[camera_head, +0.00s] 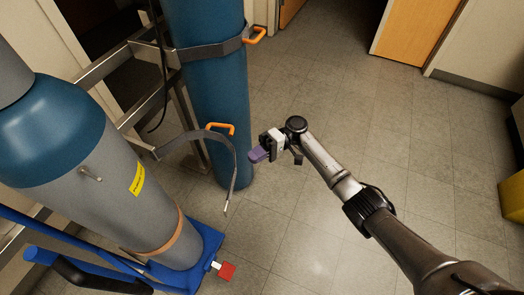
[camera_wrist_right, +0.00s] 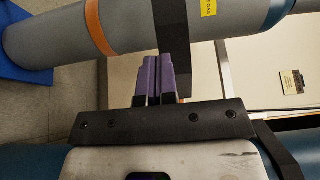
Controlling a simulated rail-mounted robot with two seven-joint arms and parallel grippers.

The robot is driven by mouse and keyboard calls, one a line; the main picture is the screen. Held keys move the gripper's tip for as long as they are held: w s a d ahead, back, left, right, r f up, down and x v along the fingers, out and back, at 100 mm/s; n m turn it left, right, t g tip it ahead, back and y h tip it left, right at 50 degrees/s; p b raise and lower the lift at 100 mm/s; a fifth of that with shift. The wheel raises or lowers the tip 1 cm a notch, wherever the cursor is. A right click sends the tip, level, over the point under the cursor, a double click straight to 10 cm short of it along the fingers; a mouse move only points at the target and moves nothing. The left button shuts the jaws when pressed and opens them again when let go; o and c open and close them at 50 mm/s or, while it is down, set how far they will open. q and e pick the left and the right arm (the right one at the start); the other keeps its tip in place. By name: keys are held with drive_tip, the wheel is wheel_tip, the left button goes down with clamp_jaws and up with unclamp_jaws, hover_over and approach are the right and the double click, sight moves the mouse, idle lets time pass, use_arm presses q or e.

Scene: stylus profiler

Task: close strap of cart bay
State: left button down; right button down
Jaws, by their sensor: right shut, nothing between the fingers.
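A dark grey strap (camera_head: 188,138) runs from the metal rack rail. It hangs loose in an arc in front of the back blue cylinder (camera_head: 208,90), its free end dangling near the floor. An orange buckle (camera_head: 220,128) sits by the top of the arc. My right gripper (camera_head: 256,156), with purple fingers, is just right of the hanging strap. In the right wrist view its fingers (camera_wrist_right: 153,78) are shut and empty, with a dark strap (camera_wrist_right: 171,25) passing behind their tips; I cannot tell whether they touch. My left gripper is not in view.
A grey cylinder with a blue shoulder (camera_head: 95,160) stands on a blue cart (camera_head: 205,242) at left, an orange-brown band round it. An upper strap (camera_head: 212,50) with an orange buckle (camera_head: 256,34) goes round the back cylinder. Floor to the right is clear; a yellow object (camera_head: 511,196) stands at far right.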

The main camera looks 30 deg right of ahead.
drive_tip(key=shift+s+a+b, duration=0.2)
drive_tip(key=shift+a, duration=1.05)
drive_tip(key=shift+s+a+b, duration=0.2)
drive_tip(key=shift+a, duration=1)
